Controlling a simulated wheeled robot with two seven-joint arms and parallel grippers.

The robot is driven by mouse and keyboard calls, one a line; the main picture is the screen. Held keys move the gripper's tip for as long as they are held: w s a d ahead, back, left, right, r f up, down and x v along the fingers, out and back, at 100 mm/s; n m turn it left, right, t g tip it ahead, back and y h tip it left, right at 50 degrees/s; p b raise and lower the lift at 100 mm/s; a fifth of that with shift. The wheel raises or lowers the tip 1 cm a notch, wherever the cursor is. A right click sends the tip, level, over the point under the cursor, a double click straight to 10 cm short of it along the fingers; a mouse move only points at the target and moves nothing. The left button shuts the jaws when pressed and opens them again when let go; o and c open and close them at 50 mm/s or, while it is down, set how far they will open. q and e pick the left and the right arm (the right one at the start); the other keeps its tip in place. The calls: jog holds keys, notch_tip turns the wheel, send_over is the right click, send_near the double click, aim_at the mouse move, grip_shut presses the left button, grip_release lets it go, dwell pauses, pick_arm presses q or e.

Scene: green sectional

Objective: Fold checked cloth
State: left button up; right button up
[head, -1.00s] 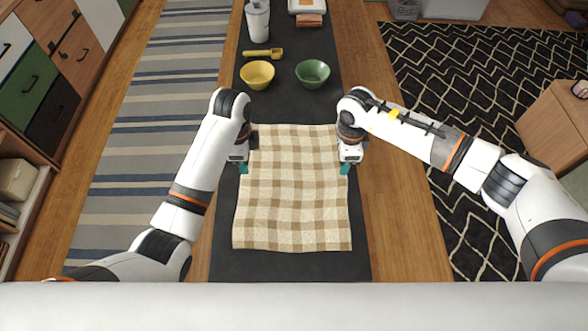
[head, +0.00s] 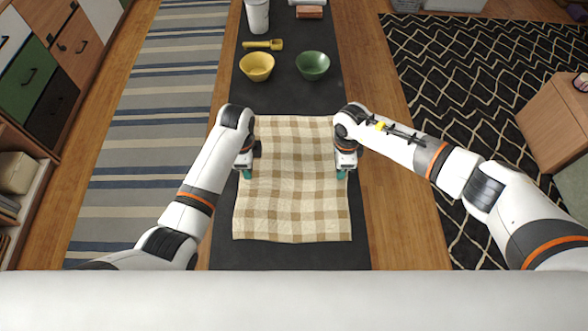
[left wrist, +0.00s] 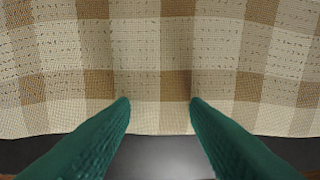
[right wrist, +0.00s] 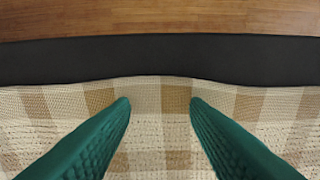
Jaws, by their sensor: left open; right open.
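The checked cloth (head: 294,205), beige and cream, lies spread out on the dark table. My left gripper (head: 245,174) is at the cloth's left edge, and my right gripper (head: 341,174) is at its right edge. In the left wrist view, the open green fingers (left wrist: 160,100) reach over the cloth's edge (left wrist: 150,120) with nothing clamped between them. In the right wrist view, the open green fingers (right wrist: 160,100) are likewise over the cloth's border (right wrist: 155,90). Whether the fingertips touch the cloth cannot be told. My forearms hide small parts of the cloth's far corners.
A yellow bowl (head: 257,67), a green bowl (head: 313,65) and a yellow scoop (head: 264,45) stand beyond the cloth. A white cup (head: 257,15) is farther back. The dark table (head: 285,97) is bare between bowls and cloth.

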jog(key=shift+f, duration=0.1)
pick_arm(q)
jog(key=shift+s+f, duration=0.1)
grip_shut()
pick_arm(e)
jog(key=shift+s, duration=0.1)
grip_shut()
